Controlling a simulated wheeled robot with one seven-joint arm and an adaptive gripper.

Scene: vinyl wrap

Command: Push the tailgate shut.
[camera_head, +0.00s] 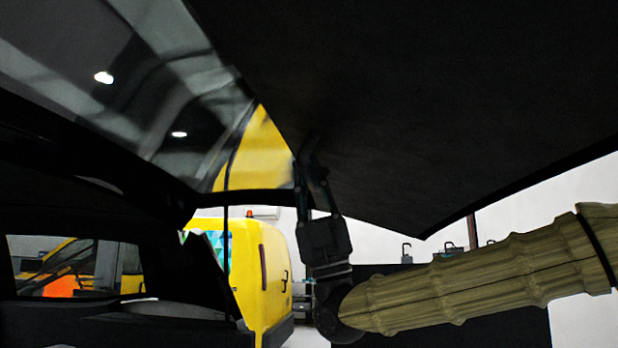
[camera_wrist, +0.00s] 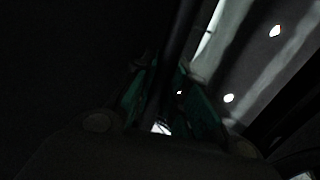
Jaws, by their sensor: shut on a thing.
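The tailgate (camera_head: 430,100) is raised and fills the upper right of the head view, its dark inner face towards me. My gripper (camera_head: 309,165) points up at the tailgate's left edge, and its fingers are shut on that edge. In the wrist view, the green-padded fingers of my gripper (camera_wrist: 168,85) stand on either side of a dark strip of the tailgate (camera_wrist: 182,45). The picture there is very dark, and the exact contact is hard to see.
The car's dark rear opening and window (camera_head: 75,265) lie at the lower left. A yellow vehicle (camera_head: 262,270) stands behind, left of my gripper. My arm, in a ribbed tan cover, crosses the lower right. A white wall (camera_head: 560,215) is beyond.

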